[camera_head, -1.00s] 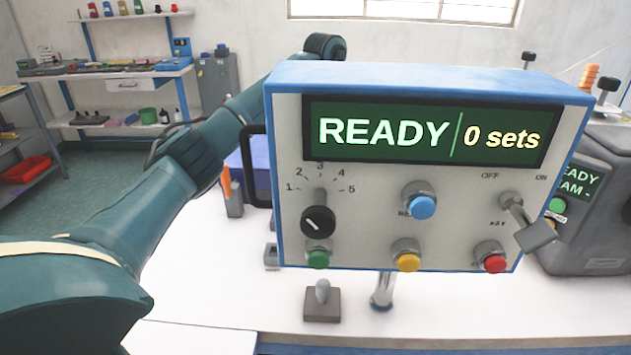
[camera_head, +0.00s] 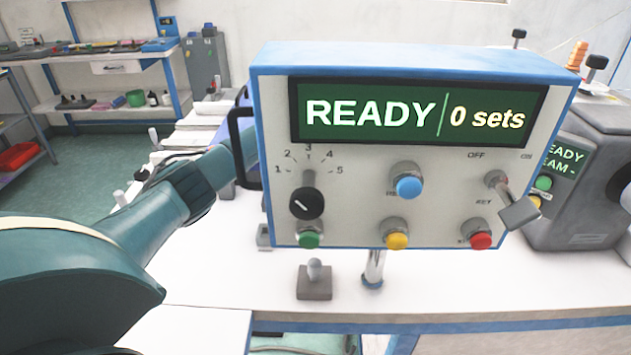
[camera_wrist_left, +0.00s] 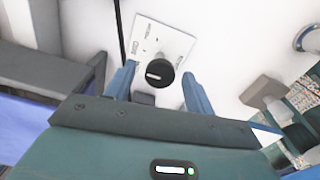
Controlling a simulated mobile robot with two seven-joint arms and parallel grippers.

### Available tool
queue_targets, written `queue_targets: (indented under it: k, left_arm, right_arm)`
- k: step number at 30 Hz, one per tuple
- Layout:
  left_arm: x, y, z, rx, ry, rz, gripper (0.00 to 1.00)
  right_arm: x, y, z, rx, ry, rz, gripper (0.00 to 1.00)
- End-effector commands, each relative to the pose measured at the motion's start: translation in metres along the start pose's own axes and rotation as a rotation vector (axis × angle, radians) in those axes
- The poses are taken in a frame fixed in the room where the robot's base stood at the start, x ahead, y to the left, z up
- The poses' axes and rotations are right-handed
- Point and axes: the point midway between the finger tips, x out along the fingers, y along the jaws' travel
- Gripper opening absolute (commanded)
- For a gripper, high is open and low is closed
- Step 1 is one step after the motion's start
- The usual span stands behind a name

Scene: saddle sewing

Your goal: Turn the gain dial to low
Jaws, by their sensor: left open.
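In the left wrist view, a black round dial (camera_wrist_left: 160,73) with a white mark sits on a small pale plate (camera_wrist_left: 172,42) with tiny print I cannot read. My left gripper (camera_wrist_left: 157,88) is open, its blue fingers on either side of the dial; I cannot tell whether they touch it. In the head view my left arm passes behind the control box (camera_head: 445,185), which hides the gripper. On the box front is another black dial (camera_head: 306,203), with a 1 to 5 scale above it. No gain label is legible. My right gripper is in neither view.
The box has a lit display reading READY, 0 sets (camera_head: 415,115), several coloured buttons and a key switch (camera_head: 517,210). A grey machine (camera_head: 590,190) stands at right. Shelves (camera_head: 110,105) are at the back left.

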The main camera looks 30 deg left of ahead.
Motion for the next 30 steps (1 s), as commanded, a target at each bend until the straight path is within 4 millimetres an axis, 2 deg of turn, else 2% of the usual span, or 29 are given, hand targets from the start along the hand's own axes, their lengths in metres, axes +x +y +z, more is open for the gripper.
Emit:
queue_targets:
  k: [5,21,30]
  left_arm:
    - [0.0001,0.0,0.0001,0.0,0.0,0.0,0.54]
    - [-0.0002,-0.0001,0.0002,0.0,0.0,0.0,0.11]
    - [-0.0007,0.0,-0.0001,-0.032,0.001,0.0,0.09]
  right_arm:
    - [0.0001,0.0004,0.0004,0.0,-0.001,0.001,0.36]
    - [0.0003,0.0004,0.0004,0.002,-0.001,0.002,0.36]
    - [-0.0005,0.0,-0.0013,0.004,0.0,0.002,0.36]
